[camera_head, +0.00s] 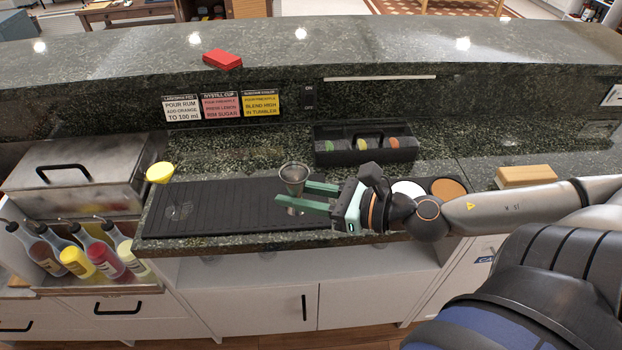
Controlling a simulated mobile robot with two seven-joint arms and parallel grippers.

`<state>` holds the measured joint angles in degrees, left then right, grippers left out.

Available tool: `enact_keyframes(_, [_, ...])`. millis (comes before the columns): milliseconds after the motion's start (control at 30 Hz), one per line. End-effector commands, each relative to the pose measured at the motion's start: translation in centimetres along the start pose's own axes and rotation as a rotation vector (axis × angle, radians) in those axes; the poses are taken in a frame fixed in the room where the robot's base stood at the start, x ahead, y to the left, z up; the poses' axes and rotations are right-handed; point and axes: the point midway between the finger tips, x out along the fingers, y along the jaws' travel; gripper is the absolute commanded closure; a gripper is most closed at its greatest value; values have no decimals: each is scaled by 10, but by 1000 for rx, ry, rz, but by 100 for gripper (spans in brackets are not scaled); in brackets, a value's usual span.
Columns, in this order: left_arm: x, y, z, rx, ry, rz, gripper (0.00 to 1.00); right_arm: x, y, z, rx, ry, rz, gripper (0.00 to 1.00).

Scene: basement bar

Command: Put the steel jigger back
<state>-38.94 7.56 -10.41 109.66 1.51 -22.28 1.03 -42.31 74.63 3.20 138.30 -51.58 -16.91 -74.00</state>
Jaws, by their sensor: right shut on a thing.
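The steel jigger (294,174) is a small metal cup with a round rim, seen from above. It is between the green fingertips of my right gripper (295,194), which is shut on it. The gripper reaches in from the right, over the right half of the black ribbed bar mat (226,219). The fingers hide the lower part of the jigger, and I cannot tell whether it touches the mat. My left gripper is not in view.
A clear glass (178,211) stands on the mat's left end, near a yellow round item (160,172). A black caddy (366,157) stands behind my gripper. White (408,188) and orange (449,188) discs and a wooden block (525,176) lie right. Bottles (75,261) stand lower left.

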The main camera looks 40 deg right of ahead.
Motion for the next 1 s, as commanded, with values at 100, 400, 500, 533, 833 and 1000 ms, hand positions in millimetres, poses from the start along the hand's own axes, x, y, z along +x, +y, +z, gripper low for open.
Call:
enact_keyframes(100, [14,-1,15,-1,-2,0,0,15,-29,-16,-3,-5,-8,100])
enact_keyframes(400, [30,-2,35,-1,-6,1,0,41,-79,-42,3,-6,-6,100])
enact_keyframes(500, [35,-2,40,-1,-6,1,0,49,-91,-56,4,-6,-6,100])
enact_keyframes(533, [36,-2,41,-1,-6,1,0,51,-95,-60,4,-6,-5,100])
enact_keyframes(833, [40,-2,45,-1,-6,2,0,63,-112,-82,3,-2,-2,100])
enact_keyframes(1000, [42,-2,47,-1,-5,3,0,68,-113,-104,8,-2,-1,100])
